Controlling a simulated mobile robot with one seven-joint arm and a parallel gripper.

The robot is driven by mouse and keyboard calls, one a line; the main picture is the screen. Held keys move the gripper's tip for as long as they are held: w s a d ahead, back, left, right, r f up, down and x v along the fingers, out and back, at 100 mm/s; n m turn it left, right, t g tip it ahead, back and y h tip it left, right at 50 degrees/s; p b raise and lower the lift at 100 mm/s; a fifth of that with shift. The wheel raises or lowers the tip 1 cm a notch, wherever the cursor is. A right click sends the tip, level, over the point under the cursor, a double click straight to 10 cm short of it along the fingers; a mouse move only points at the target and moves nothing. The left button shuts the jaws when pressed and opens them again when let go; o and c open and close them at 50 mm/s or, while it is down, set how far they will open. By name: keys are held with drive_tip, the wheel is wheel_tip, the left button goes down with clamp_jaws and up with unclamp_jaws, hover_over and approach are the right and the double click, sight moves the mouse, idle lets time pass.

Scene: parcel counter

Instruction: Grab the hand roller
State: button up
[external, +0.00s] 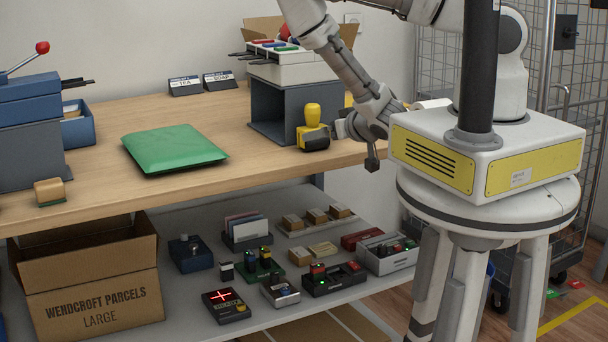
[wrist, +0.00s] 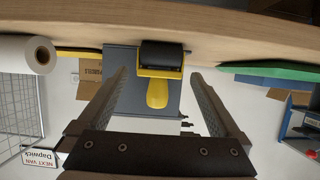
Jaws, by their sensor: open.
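The hand roller (external: 313,137) has a yellow frame, an upright yellow handle and a black roller. It stands near the front edge of the wooden counter, in front of a grey open-fronted box. My gripper (external: 337,129) is just to its right, at about its height. In the wrist view, which is upside down, the hand roller (wrist: 158,72) appears between the two spread fingers of my gripper (wrist: 159,74). The gripper is open and holds nothing. I cannot tell whether the fingertips reach around the roller or stop short of it.
The grey box (external: 281,107) stands close behind the roller. A green padded parcel (external: 174,148) lies to the left with bare counter (external: 250,160) between. A white paper roll (wrist: 28,55) shows in the wrist view. A shelf below holds stamps and trays.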

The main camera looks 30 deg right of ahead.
sight(313, 126)
drive_tip(key=shift+b+x, duration=1.25)
drive_tip(key=shift+b, duration=0.4)
drive_tip(key=x, duration=0.5)
drive_tip(key=shift+b, duration=0.4)
drive_tip(key=shift+c, duration=0.2)
drive_tip(key=c, duration=1.2)
